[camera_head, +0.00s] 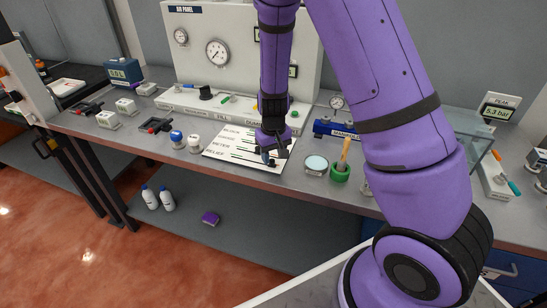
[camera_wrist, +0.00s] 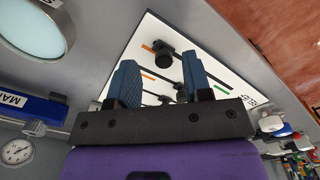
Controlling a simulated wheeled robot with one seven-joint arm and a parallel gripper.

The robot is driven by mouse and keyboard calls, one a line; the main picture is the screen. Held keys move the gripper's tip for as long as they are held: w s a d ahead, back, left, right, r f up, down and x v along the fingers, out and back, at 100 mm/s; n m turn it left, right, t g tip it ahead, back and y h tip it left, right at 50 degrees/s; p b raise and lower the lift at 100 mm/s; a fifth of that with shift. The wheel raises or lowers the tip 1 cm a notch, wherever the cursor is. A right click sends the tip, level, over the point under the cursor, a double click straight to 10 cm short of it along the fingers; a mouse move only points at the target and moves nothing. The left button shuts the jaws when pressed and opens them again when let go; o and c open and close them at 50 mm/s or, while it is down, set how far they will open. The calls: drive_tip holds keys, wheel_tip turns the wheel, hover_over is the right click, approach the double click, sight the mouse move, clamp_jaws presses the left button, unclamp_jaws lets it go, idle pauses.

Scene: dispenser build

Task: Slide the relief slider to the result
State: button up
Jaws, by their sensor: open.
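A white slider card (camera_head: 222,156) lies on the bench, with rows of black tracks and labels. The front row reads RELIEF (camera_head: 214,154). My gripper (camera_head: 270,156) points down over the right part of the card. In the wrist view my gripper (camera_wrist: 162,80) is open, its blue fingers apart. A black slider knob (camera_wrist: 163,60) shows beyond and between the fingertips, seemingly on the front row; whether the fingers straddle it is unclear. Other knobs (camera_wrist: 181,94) are partly hidden by the gripper. A PEAK display (camera_head: 496,110) stands at the right, reading what looks like 5.3 bar.
A round glass-topped dish (camera_head: 316,165) and a green cup (camera_head: 340,173) with a wooden-handled tool stand right of the card. Blue and white knobs (camera_head: 177,139) stand left of it. The air panel (camera_head: 239,54) with gauges rises behind. My arm hides part of the bench.

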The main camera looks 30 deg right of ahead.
wheel_tip(320, 180, up, 9)
drive_tip(key=shift+r, duration=0.2)
idle(0.6)
drive_tip(key=s+r+t+y, duration=0.1)
drive_tip(key=s+r, duration=0.4)
drive_tip(key=r, duration=0.4)
drive_tip(key=s+r+t, duration=0.1)
drive_tip(key=s+r, duration=0.5)
drive_tip(key=r, duration=0.3)
drive_tip(key=s+d+r+t, duration=0.1)
drive_tip(key=s+r, duration=0.3)
drive_tip(key=s, duration=0.3)
drive_tip(key=s+r+t+h, duration=0.1)
drive_tip(key=s+r+t, duration=0.1)
drive_tip(key=s, duration=0.6)
drive_tip(key=shift+s+d+r, duration=0.15)
drive_tip(key=shift+d+r, duration=0.25)
drive_tip(key=shift+r, duration=0.5)
